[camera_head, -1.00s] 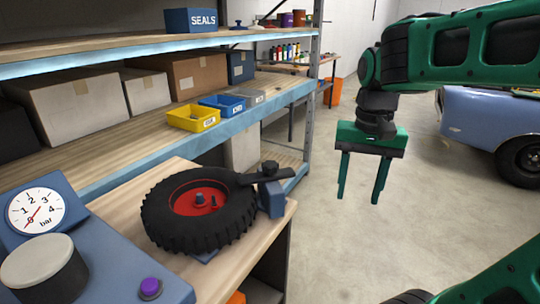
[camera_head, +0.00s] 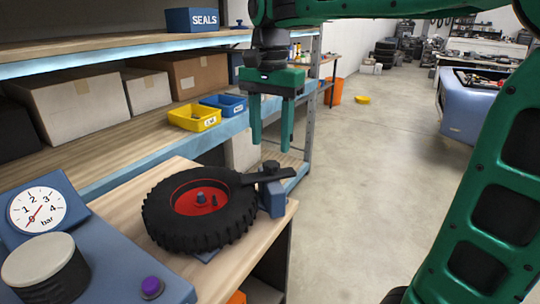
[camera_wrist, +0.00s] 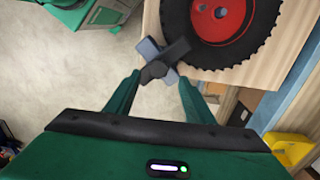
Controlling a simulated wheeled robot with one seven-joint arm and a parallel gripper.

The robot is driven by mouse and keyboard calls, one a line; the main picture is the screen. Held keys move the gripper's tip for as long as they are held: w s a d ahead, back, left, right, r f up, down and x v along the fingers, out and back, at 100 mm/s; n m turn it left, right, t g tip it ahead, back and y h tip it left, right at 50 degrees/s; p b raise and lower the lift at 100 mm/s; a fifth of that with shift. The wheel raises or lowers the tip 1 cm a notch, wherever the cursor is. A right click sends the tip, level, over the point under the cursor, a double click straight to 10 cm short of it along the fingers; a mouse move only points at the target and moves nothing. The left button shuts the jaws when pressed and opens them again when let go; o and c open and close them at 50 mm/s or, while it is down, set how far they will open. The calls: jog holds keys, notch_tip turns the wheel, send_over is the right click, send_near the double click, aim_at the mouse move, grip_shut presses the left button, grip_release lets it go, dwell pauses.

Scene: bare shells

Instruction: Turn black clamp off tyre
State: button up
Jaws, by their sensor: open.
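The tyre (camera_head: 163,222) lies flat on the wooden bench, with a red hub (camera_head: 200,196) in its middle. The black clamp (camera_head: 268,175) is a bar with a knob, mounted on a blue block (camera_head: 273,202) at the bench edge. Its bar reaches left over the tyre's rim. My gripper (camera_head: 271,141) is open and empty, pointing down above the clamp and apart from it. In the wrist view the clamp (camera_wrist: 168,60) shows just ahead of and between my open fingers (camera_wrist: 158,84), and part of the tyre (camera_wrist: 262,40) shows at the upper right.
A shelf with boxes and yellow (camera_head: 194,117) and blue (camera_head: 223,104) bins stands behind the bench. A pressure gauge (camera_head: 38,210), a grey knob (camera_head: 40,265) and a purple button (camera_head: 151,287) are at the left. Open floor lies at the right.

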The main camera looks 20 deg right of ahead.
aim_at(271, 162)
jog(key=shift+f, duration=2.6)
jog(key=shift+c, duration=0.7)
